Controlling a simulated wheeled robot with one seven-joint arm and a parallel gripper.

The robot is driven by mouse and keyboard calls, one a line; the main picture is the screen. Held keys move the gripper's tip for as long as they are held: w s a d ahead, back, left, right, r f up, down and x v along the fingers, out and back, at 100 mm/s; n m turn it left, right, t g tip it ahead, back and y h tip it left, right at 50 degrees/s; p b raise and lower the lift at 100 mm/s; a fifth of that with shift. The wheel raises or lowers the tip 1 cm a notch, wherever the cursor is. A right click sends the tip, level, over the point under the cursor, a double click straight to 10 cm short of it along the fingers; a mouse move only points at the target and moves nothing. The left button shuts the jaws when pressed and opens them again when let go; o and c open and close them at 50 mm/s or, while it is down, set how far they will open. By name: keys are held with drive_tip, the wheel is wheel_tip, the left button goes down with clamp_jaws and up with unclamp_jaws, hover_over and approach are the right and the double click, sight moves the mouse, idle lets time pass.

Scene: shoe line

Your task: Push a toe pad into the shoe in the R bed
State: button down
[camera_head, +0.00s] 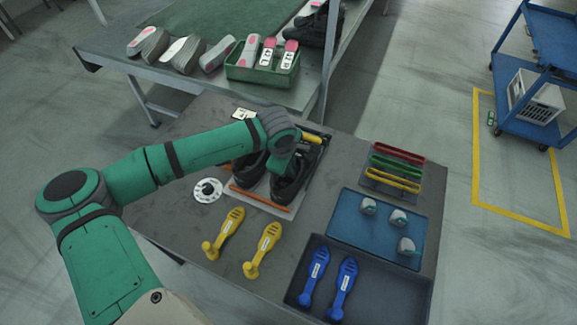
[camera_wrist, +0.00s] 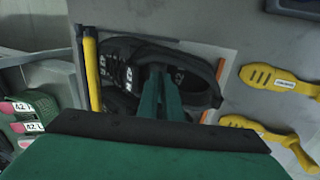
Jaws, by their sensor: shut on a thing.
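Two black shoes lie side by side in the bed on the grey table, the left shoe (camera_head: 250,168) and the right shoe (camera_head: 290,188). My gripper (camera_wrist: 161,75) reaches down into the opening of one black shoe (camera_wrist: 205,85), the right one in the head view. Its green fingers are close together, shut on a toe pad that the shoe and fingers hide. Three grey toe pads (camera_head: 368,206) (camera_head: 398,217) (camera_head: 406,246) lie apart on the blue mat (camera_head: 345,230). I cannot read any R mark on the bed.
Two yellow shoehorn-like tools (camera_head: 231,226) (camera_head: 264,243) lie in front of the bed. Two blue ones (camera_head: 314,272) (camera_head: 344,281) lie in a dark tray (camera_head: 400,293). Red, green and yellow strips (camera_head: 393,183) sit in a rack at right. A yellow bar (camera_wrist: 92,75) stands beside the shoes.

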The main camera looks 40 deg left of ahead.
drive_tip(key=shift+w+a+f, duration=0.1)
drive_tip(key=shift+w+a, duration=0.05)
drive_tip(key=shift+w, duration=0.6)
drive_tip(key=shift+w+a+f, duration=0.1)
drive_tip(key=shift+w+a, duration=0.05)
drive_tip(key=shift+w, duration=0.6)
drive_tip(key=c, duration=1.8)
unclamp_jaws()
drive_tip(key=shift+r, duration=0.1)
drive_tip(key=shift+c, duration=0.2)
drive_tip(key=shift+a, duration=0.1)
drive_tip(key=shift+s+r, duration=0.1)
drive_tip(key=shift+s, duration=0.1)
drive_tip(key=shift+s+d+r, duration=0.15)
drive_tip(key=shift+s+d, duration=0.05)
drive_tip(key=shift+s, duration=0.25)
drive_tip(key=shift+s+d+r, duration=0.15)
drive_tip(key=shift+s, duration=0.25)
drive_tip(key=shift+r, duration=1.45)
